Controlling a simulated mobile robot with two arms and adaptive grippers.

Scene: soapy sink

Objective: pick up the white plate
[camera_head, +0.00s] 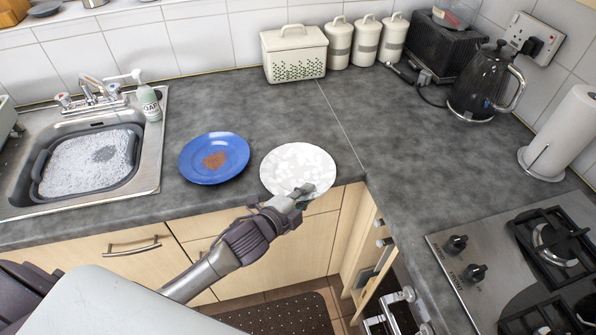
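The white plate (297,163) lies near the front edge of the grey counter, with a patchy pale pattern on its surface. My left arm reaches up from the lower left. Its gripper (303,191) is at the plate's near right rim, and its fingertips overlap the rim in the picture. They hide a small part of the rim. I cannot tell whether the fingers are open or closed on the rim. The plate looks flat on the counter. My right gripper is not in view.
A blue plate (232,155) with a brown stain lies close to the left. The sink (151,165) holds a grey basin of suds, with a soap bottle (148,103) beside it. A cream bread bin (295,58) and canisters stand behind. Counter right of the white plate is clear up to the hob (480,250).

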